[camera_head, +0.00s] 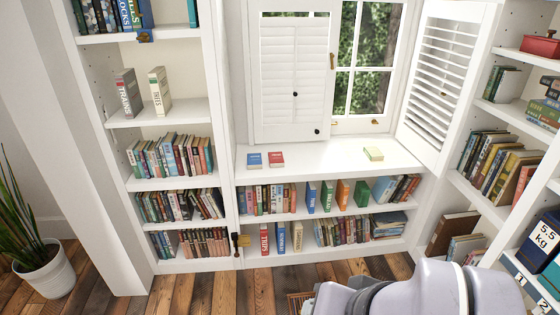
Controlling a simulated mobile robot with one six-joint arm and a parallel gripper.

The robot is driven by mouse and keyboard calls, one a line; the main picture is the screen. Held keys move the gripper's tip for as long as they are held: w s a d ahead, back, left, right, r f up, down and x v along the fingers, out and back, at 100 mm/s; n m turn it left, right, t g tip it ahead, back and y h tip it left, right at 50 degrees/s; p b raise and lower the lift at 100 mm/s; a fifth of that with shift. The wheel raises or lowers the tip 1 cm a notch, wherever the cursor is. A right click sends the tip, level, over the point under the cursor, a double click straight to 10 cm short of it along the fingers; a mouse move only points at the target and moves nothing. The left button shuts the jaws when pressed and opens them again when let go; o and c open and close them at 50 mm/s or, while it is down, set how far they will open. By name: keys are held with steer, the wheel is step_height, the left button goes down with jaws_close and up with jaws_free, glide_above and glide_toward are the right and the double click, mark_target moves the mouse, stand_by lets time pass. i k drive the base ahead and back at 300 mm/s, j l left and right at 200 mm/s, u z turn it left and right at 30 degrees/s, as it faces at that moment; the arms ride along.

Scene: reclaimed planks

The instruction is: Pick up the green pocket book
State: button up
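A small pale yellow-green book (373,153) lies flat on the white window seat, right of its middle. It looks like a small pocket book; its title is too small to read. A small blue book (254,160) and a small red book (276,159) lie side by side at the left of the same seat. Darker green upright books (361,194) stand on the shelf below the seat. My gripper does not show; only pale grey links of my arm are at the bottom right, well below and in front of the seat.
The window seat (325,157) is clear between the red and pale green books. White shutters flank the window behind it. Bookshelves stand left and right. A potted plant (40,268) is at the lower left. A dark box marked 5.5 kg (541,240) is at the right edge.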

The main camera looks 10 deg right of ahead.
mark_target(371, 159)
steer(key=i+l+z, duration=0.1)
steer(key=i+l, duration=0.25)
steer(key=i, duration=0.25)
steer(key=i+l+z, duration=0.15)
steer(key=i+l, duration=0.15)
steer(key=i, duration=0.3)
steer(key=i+l+z, duration=0.1)
steer(key=i, duration=0.5)
steer(key=i+l+z, duration=0.15)
steer(key=i+l, duration=0.15)
steer(key=i, duration=0.3)
steer(key=i+l+z, duration=0.1)
steer(key=i, duration=0.55)
